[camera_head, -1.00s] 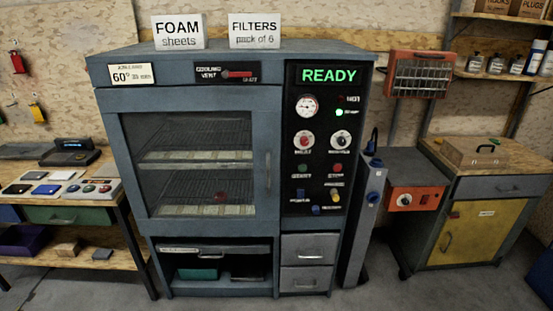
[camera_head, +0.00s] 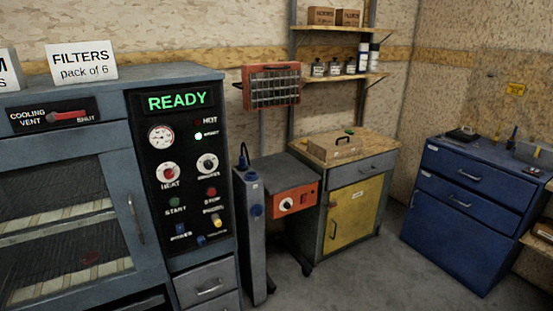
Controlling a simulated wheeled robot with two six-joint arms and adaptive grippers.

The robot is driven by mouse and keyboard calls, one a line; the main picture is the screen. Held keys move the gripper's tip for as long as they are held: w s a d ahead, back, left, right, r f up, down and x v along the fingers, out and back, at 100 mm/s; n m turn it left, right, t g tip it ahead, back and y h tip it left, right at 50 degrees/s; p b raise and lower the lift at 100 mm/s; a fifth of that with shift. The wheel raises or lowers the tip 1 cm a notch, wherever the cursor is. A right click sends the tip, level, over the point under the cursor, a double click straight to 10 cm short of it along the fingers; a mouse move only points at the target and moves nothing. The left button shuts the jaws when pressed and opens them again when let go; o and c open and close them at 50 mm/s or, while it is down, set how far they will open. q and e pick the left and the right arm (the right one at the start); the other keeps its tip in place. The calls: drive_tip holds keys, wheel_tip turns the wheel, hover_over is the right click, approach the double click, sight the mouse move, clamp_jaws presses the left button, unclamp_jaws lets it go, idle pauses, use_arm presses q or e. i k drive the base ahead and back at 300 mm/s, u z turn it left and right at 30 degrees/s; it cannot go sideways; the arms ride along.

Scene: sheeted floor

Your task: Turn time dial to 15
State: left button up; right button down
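The grey oven-like cabinet's black control panel (camera_head: 188,170) stands at the left of the view. Its right-hand dial (camera_head: 207,164), with a label below that seems to read MINUTES, has a white rim and a dark centre. Its exact setting is too small to read. The heat dial (camera_head: 168,175), with a red centre, is to its left. The green READY display (camera_head: 178,100) is lit above, over a round gauge (camera_head: 161,136). Neither of my grippers is in view.
A grey post (camera_head: 254,240) stands close to the cabinet's right side. Beyond it are an orange box with a knob (camera_head: 293,199), a yellow-doored cupboard (camera_head: 352,213) and a blue drawer cabinet (camera_head: 468,225). Concrete floor (camera_head: 365,280) is clear in front.

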sight(209, 164)
drive_tip(key=z, duration=0.5)
drive_tip(key=i, duration=0.65)
drive_tip(key=z, duration=0.2)
